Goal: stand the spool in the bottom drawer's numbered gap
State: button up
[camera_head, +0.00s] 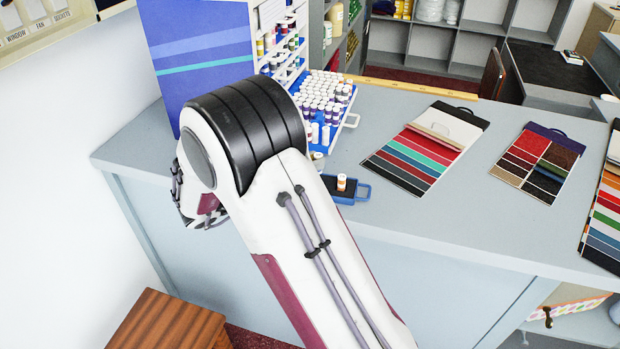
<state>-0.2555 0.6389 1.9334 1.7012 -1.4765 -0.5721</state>
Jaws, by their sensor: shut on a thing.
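A blue drawer (351,121) full of white-capped spools stands out from the foot of the thread rack at counter level. Its numbers and any gap are too small to tell or hidden behind my arm. A white spool with an orange-brown band (341,183) stands on a small dark blue tray (361,194) on the counter. A pale spool-like thing (317,156) shows beside my arm, between drawer and tray. My arm crosses the middle of the view; its wrist shows partly at left, and my gripper is hidden behind the arm.
The thread rack (267,20) stands behind the drawer, with a blue striped panel (200,55) on its left. Swatch cards (412,158) (541,165) lie on the grey counter (470,215) to the right. The counter between tray and cards is clear.

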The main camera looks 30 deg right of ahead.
jog(key=shift+f, duration=0.2)
jog(key=shift+f, duration=2.2)
jog(key=shift+f, duration=0.2)
jog(key=o, duration=0.7)
jog(key=shift+a, duration=0.1)
jog(key=shift+v, duration=3.85)
jog(key=shift+s, duration=0.1)
